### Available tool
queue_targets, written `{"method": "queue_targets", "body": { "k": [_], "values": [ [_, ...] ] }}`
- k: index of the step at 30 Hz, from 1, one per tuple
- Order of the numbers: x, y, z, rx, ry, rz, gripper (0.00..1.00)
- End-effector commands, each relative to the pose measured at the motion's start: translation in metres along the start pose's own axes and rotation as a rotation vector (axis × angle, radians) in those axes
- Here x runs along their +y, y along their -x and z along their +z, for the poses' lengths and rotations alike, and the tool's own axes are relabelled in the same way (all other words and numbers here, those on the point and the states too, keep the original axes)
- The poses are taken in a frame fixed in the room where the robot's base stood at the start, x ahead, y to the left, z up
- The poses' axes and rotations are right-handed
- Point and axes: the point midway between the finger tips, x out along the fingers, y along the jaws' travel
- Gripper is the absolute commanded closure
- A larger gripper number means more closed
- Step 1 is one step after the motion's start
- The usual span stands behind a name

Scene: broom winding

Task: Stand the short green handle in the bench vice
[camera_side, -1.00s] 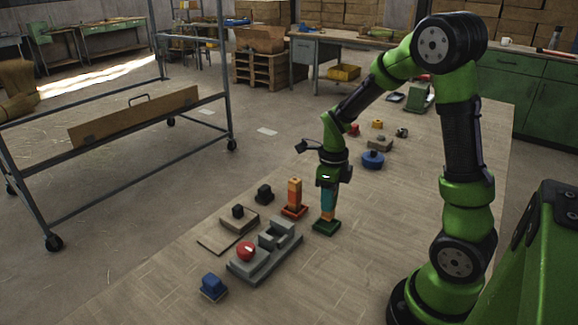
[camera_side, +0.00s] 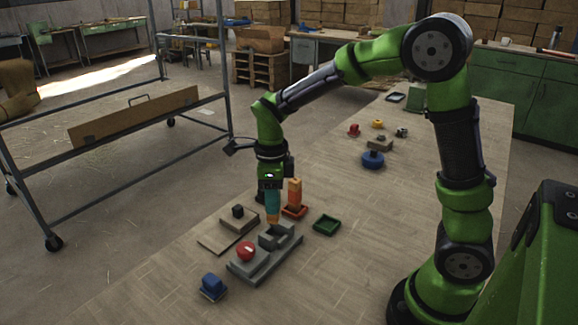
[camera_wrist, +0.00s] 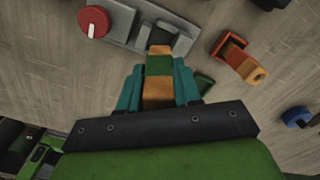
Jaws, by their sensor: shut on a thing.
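My gripper (camera_side: 272,208) has teal fingers, which also show in the wrist view (camera_wrist: 158,90). It is shut on the short green handle (camera_wrist: 159,66), an orange piece with a green band. The handle hangs roughly upright, and its orange lower end shows just under the fingers in the side view (camera_side: 273,220). The grey bench vice (camera_side: 268,263) has a red knob (camera_side: 246,250) at its near left end. The handle's lower end is over or at the vice's far jaw end. I cannot tell whether it touches the vice or lies inside the gap.
An empty green tray (camera_side: 327,224) lies right of the vice. An orange handle (camera_side: 294,190) stands in an orange-red tray (camera_side: 294,211) close behind my gripper.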

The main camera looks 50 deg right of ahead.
Motion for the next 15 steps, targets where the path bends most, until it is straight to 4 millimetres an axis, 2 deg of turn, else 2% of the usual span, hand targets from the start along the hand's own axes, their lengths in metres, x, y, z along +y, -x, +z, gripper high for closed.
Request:
{"method": "queue_targets", "body": {
  "k": [15],
  "values": [
    [-0.002, -0.047, 0.0, -0.001, -0.004, -0.001, 0.97]
  ]
}}
